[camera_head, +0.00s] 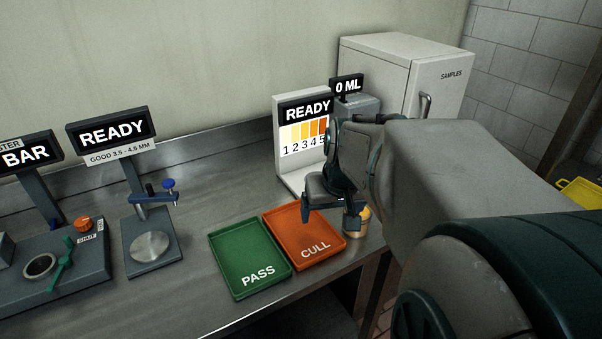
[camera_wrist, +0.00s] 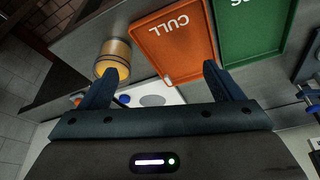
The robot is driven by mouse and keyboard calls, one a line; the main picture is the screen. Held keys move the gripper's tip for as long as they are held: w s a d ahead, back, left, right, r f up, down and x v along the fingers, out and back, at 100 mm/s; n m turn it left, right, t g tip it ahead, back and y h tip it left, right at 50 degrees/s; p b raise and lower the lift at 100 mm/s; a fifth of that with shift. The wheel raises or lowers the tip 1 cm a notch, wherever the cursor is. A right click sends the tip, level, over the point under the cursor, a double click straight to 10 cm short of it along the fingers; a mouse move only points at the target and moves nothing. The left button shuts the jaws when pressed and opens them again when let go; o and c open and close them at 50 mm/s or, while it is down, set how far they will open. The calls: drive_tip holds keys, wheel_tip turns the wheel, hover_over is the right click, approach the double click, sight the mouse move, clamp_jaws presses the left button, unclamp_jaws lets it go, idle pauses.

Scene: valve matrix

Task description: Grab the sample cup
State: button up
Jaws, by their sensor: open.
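The sample cup (camera_head: 363,215) stands near the right front end of the steel bench, just right of the orange CULL tray, partly hidden behind a finger of my gripper in the head view. In the wrist view the cup (camera_wrist: 113,58) is a small cylinder with amber contents, beyond the left fingertip. My gripper (camera_head: 328,217) is open and empty, its fingers pointing down over the right side of the CULL tray. In the wrist view the gap between the fingertips (camera_wrist: 160,72) faces the tray, and the cup is not between them. I cannot tell whether the left finger touches the cup.
The orange CULL tray (camera_head: 284,216) and green PASS tray (camera_head: 228,252) lie side by side. A white colour-scale stand (camera_head: 291,172) is behind them, with a 0 ML display (camera_head: 346,86) and white SAMPLES cabinet (camera_head: 387,72) farther back. A gauge stand (camera_head: 134,262) is left. The bench ends right of the cup.

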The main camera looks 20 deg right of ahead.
drive_tip(key=w+d+m, duration=0.2)
drive_tip(key=w+d, duration=0.1)
drive_tip(key=d, duration=0.7)
drive_tip(key=shift+t+h, duration=0.3)
drive_tip(key=shift+h, duration=0.1)
drive_tip(key=x, duration=0.8)
drive_tip(key=shift+d, duration=0.15)
drive_tip(key=shift+s+p+x, duration=0.2)
drive_tip(key=shift+p+x, duration=0.3)
drive_tip(key=shift+x, duration=2.1)
drive_tip(key=shift+f, duration=0.1)
drive_tip(key=c, duration=1.2)
